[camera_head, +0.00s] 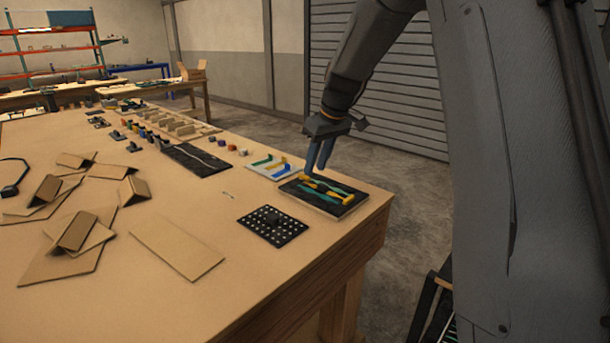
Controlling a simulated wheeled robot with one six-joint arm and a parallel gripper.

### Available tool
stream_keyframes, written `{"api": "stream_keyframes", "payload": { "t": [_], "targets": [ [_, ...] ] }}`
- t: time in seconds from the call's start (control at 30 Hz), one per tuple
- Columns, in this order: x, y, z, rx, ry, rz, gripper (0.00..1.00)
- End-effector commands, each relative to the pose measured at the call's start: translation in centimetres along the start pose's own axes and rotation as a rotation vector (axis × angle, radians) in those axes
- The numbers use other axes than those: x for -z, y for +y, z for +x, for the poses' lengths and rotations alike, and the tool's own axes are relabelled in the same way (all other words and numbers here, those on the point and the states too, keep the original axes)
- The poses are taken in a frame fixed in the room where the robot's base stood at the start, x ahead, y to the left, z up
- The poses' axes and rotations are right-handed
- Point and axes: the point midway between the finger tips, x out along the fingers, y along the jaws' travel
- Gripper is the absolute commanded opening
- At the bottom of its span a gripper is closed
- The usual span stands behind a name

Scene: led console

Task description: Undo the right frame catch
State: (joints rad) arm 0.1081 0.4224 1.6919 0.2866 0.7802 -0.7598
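A dark flat panel (352,203) lies near the right corner of the wooden table, with yellow and teal parts on it. A yellow piece (348,199) sits toward its right end and another yellow piece (306,185) toward its left. I cannot tell at this size which part is the right frame catch. My gripper (314,171) points down above the back left part of the panel. Its two blue fingers look slightly apart, with nothing seen between them. Whether the fingertips touch the panel cannot be told.
A black perforated plate (272,226) lies in front of the panel, and a white board (261,169) with coloured pieces behind it. Cardboard pieces (178,248) cover the table's left. The table edge (345,249) is close to the panel's right. My arm fills the right.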

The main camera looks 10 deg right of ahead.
Motion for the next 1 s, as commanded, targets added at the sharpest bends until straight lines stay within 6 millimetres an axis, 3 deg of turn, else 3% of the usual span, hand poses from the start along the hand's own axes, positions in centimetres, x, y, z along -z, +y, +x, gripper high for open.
{"api": "stream_keyframes", "payload": {
  "t": [0.1, 0.23, 0.37, 0.8, 1.0],
  "targets": [
    [3.0, 1.9, 0.1, 0.010, 0.035, -0.064, 0.29],
    [4.4, 2.8, 0.0, 0.016, 0.055, -0.104, 0.29],
    [4.8, 2.9, 0.7, 0.019, 0.058, -0.116, 0.29],
    [5.1, 2.7, 6.7, 0.019, 0.057, -0.114, 0.29],
    [5.2, 2.7, 7.6, 0.017, 0.059, -0.114, 0.29]
  ]
}}
